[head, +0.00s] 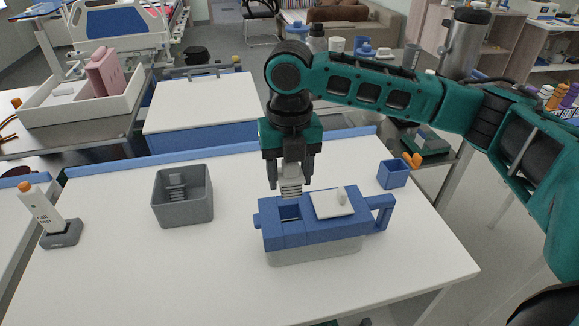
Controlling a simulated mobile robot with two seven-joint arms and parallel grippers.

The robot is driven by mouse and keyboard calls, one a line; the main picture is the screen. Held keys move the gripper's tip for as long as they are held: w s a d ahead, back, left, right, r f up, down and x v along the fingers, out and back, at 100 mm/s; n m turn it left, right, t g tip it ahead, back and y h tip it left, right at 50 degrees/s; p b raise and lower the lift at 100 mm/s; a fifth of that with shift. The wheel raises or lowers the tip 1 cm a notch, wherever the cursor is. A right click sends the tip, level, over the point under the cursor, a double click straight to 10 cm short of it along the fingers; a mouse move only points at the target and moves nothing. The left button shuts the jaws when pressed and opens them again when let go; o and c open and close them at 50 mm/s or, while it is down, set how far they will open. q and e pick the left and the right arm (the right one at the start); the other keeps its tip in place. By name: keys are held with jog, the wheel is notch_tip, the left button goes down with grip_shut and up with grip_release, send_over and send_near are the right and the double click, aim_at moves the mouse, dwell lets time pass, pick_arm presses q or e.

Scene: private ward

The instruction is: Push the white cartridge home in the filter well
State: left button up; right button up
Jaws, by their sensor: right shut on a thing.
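The white ribbed cartridge (291,187) is between the fingers of my right gripper (289,178), which is shut on it and points down. The cartridge is upright, with its lower end close above the dark filter well (290,213). The well is a square opening in the top of the blue device (287,236), left of its middle. I cannot tell whether the cartridge's lower end touches the rim. The fingers hide the cartridge's sides. My left gripper is not in view.
A white lid (325,206) with a knob lies on the device's right part, beside a blue handle (381,213). A grey bin (183,208) holding a ribbed piece stands left. A blue cup (392,174) is at right. The white table's front (180,275) is clear.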

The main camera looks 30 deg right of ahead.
send_over(290, 204)
jog(key=s, duration=0.2)
jog(key=shift+f, duration=2.05)
jog(key=shift+w+a+f+b, duration=0.1)
jog(key=shift+w+a+b, duration=0.15)
jog(key=shift+a+b, duration=0.2)
jog(key=shift+f, duration=0.8)
jog(key=shift+f, duration=0.3)
jog(key=shift+f, duration=0.4)
jog(key=shift+s+f, duration=0.2)
jog(key=shift+f, duration=0.1)
